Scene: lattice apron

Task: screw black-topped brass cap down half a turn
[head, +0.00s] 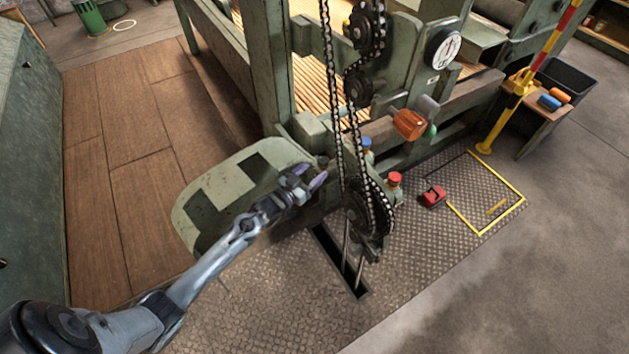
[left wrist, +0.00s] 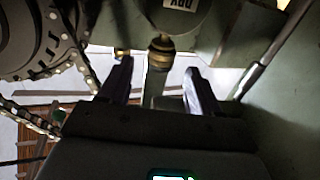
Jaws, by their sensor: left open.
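The black-topped brass cap (head: 323,162) shows as a small dark knob at the right end of the green machine cover in the head view. My left gripper (head: 315,184) is just below and beside it, with its purple-tinted fingers apart. In the left wrist view a ridged brass fitting with a dark band (left wrist: 162,50) lies ahead of the gap between my open fingers (left wrist: 156,82), touching neither as far as I can see. I cannot tell whether its top is black. A second brass piece (left wrist: 122,52) shows by the left finger's tip. My right gripper is out of view.
A drive chain (head: 335,100) and sprocket (head: 362,210) run close to the right of the gripper. Blue-topped (head: 366,144) and red-topped (head: 394,179) caps stand further right. A floor slot (head: 340,262) lies below. The wooden floor at left is clear.

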